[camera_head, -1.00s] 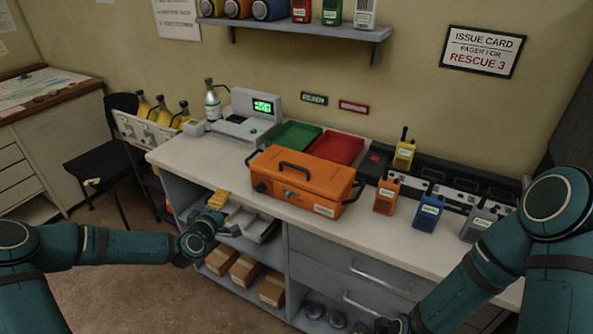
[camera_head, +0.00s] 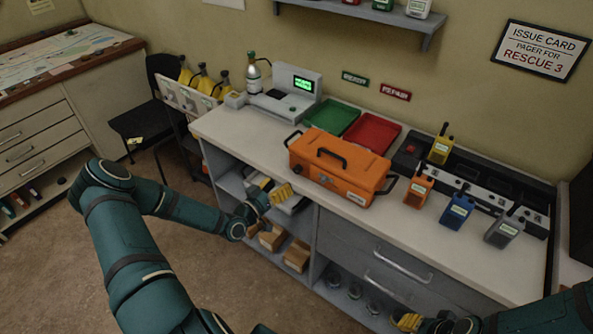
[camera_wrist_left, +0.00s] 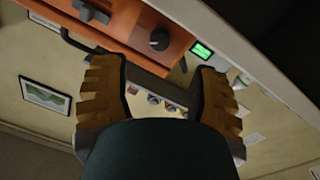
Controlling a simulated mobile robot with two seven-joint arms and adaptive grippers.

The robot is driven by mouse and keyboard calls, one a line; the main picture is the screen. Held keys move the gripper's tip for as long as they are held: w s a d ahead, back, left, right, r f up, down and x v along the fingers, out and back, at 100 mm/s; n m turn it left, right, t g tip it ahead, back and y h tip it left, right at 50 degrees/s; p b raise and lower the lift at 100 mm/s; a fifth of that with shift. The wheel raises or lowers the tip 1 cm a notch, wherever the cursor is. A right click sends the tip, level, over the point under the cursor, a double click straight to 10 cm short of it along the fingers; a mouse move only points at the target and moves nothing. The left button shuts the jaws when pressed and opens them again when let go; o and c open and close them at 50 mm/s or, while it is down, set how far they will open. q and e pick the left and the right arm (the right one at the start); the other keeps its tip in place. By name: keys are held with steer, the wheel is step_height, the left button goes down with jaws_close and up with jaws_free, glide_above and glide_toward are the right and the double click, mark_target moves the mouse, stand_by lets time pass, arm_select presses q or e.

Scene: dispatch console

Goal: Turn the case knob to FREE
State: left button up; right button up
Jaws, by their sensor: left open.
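The orange case (camera_head: 335,168) stands shut on the counter, its black carry handle on the lid. Its dark round knob (camera_wrist_left: 159,39) shows on the orange front in the left wrist view, with a light mark on it; I cannot read which setting it points to. My left gripper (camera_head: 281,194) is just in front of and below the case's left part, at the counter edge. In the left wrist view its two padded fingers (camera_wrist_left: 158,72) are spread with nothing between them, and the knob lies beyond their tips. My right gripper (camera_head: 406,320) is low by the drawers, partly cut off.
A green tray (camera_head: 331,117) and a red tray (camera_head: 373,133) lie behind the case. Yellow, orange, blue (camera_head: 457,210) and grey radios stand to its right. The open shelf (camera_head: 232,184) with boxes is below the counter.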

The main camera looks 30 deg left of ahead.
mark_target(296, 171)
arm_select(q)
steer(key=w, duration=0.5)
steer(key=w+d, duration=0.1)
steer(key=w, duration=0.2)
jaws_close()
